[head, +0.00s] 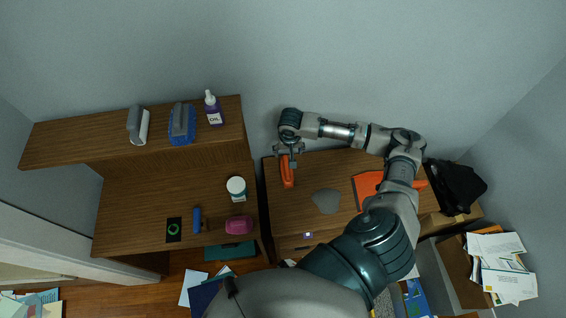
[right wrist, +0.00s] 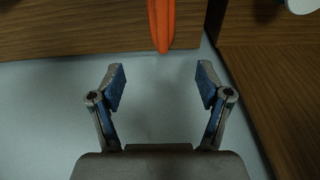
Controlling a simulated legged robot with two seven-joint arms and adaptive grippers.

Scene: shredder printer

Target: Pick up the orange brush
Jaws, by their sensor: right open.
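The orange brush (head: 287,172) lies on the wooden desk at its left end, close to the back edge. It also shows at the top of the right wrist view (right wrist: 162,22), where only one end is in the picture. My right gripper (head: 288,153) is over the back end of the brush in the head view. In the right wrist view the gripper (right wrist: 160,87) is open, with its two blue-padded fingers wide apart and nothing between them. The brush is ahead of the fingertips, roughly centred between them, and not touching them. My left gripper is not in view.
A grey flat piece (head: 327,201) and an orange-red item (head: 366,187) lie on the same desk, with a black bag (head: 457,187) at right. A wooden shelf unit (head: 140,178) stands at left, carrying a white jar (head: 236,187) and a pink item (head: 238,225).

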